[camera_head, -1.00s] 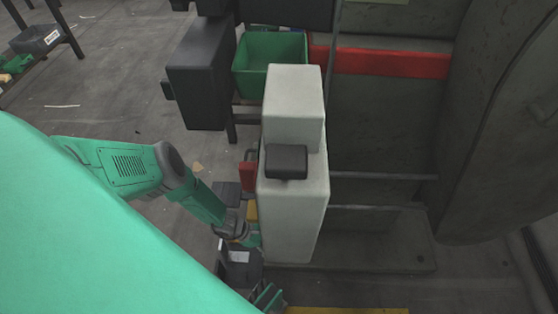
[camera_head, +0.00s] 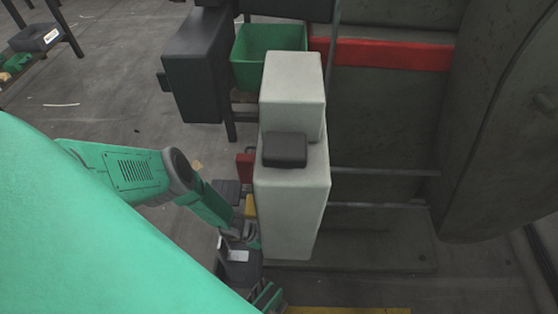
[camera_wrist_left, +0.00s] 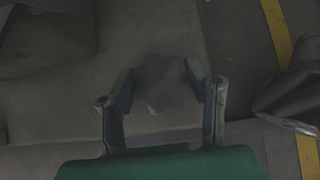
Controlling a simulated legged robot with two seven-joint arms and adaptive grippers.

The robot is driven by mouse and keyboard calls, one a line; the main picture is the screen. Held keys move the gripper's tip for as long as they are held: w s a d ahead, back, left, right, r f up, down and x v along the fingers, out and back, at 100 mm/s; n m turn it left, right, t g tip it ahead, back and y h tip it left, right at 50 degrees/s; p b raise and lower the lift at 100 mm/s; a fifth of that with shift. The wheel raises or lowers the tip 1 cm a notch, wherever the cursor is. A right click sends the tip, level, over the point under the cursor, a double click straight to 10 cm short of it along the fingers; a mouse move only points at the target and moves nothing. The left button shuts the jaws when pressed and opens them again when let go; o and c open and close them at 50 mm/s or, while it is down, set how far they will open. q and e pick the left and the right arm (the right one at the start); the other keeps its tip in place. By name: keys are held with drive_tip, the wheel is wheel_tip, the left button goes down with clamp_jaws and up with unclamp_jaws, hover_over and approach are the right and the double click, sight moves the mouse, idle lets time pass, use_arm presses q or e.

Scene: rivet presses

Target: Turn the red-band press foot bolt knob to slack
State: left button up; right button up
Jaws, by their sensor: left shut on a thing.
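The press (camera_head: 400,110) is a large dark grey body with a red band (camera_head: 392,54) across it, on the right of the head view. Its flat foot (camera_head: 385,252) lies low on the floor. The dark lobed bolt knob (camera_wrist_left: 165,84) shows in the left wrist view, between the fingers of my left gripper (camera_wrist_left: 163,97), which is shut on it. In the head view my left arm reaches down beside the pale grey housing. My left gripper (camera_head: 268,297) is mostly hidden there, and the knob cannot be seen.
A pale grey blocky housing (camera_head: 290,205) with a black cap (camera_head: 285,149) stands close to the right of my left arm. A green bin (camera_head: 268,58) and a dark box (camera_head: 198,65) stand behind it. Yellow floor marking (camera_wrist_left: 307,155) runs nearby. Open floor lies at the left.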

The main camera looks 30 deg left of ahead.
use_arm(q)
drive_tip(key=n+t+y+p, duration=0.1)
drive_tip(key=n+t+p, duration=0.1)
drive_tip(key=n+p, duration=0.1)
drive_tip(key=shift+s+r+n+y, duration=0.1)
drive_tip(key=shift+n+y, duration=0.2)
drive_tip(key=shift+y, duration=0.1)
drive_tip(key=shift+n+t+y+p, duration=0.8)
drive_tip(key=shift+n+y+p, duration=0.3)
drive_tip(key=shift+n, duration=0.4)
drive_tip(key=o, duration=1.2)
drive_tip(key=shift+c, duration=0.2)
